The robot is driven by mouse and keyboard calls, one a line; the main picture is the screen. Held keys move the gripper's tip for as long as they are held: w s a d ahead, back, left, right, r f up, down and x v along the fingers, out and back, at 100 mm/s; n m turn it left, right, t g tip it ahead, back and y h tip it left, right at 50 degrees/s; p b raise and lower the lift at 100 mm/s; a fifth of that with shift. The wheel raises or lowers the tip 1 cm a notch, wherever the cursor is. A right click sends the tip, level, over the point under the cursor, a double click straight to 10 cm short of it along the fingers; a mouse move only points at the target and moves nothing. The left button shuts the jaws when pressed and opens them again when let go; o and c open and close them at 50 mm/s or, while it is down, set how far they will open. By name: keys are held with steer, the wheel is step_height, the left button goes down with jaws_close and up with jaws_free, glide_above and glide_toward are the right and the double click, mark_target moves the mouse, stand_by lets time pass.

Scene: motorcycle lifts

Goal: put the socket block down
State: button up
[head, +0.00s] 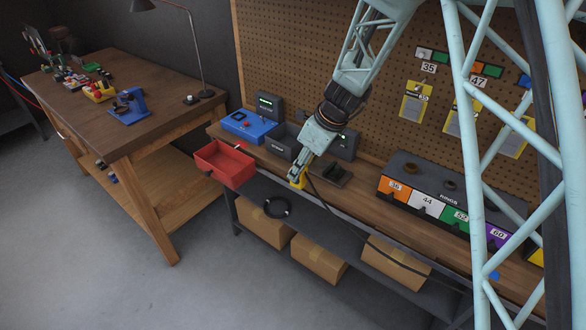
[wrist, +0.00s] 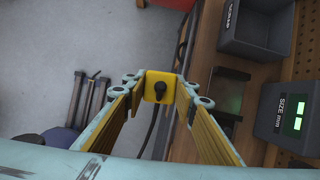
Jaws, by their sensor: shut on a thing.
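My gripper (head: 303,168) reaches down at the front edge of the wooden bench. It is shut on the yellow socket block (head: 297,180). In the wrist view the block (wrist: 151,95) sits between the two fingertips (wrist: 160,82), with a dark round part on its face. A black cable runs from near the block in both views. The block appears raised at the bench's front edge; whether it touches anything I cannot tell. A dark holder (head: 331,175) lies on the bench just right of my gripper.
An open red bin (head: 225,172) hangs at the bench's left front. A blue box (head: 246,125), a grey bin (head: 281,143) and a dark display unit (wrist: 285,117) stand behind. A numbered ring box (head: 448,192) stands right. Cardboard boxes (head: 318,262) sit on the shelf below.

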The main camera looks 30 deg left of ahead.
steer(key=s+d+r+n+g+h, duration=0.1)
steer(key=s+d+r+n, duration=0.65)
steer(key=d, duration=2.95)
steer(key=d+r+g, duration=0.1)
steer(key=d+r, duration=1.4)
steer(key=d, duration=2.1)
steer(key=s+d+r+n+g+h, duration=0.2)
steer(key=d+r, duration=0.9)
steer(key=d, duration=2.6)
steer(key=shift+n+y, duration=0.65)
steer(key=shift+y, duration=0.05)
steer(key=shift+s+f+b, duration=0.25)
steer(key=shift+f+b, duration=0.45)
steer(key=shift+s+f+b, duration=0.25)
steer(key=shift+f+b, duration=0.4)
steer(key=shift+f, duration=0.05)
steer(key=shift+s+f+b, duration=0.25)
steer(key=shift+f+b, duration=0.45)
steer(key=shift+d, duration=0.1)
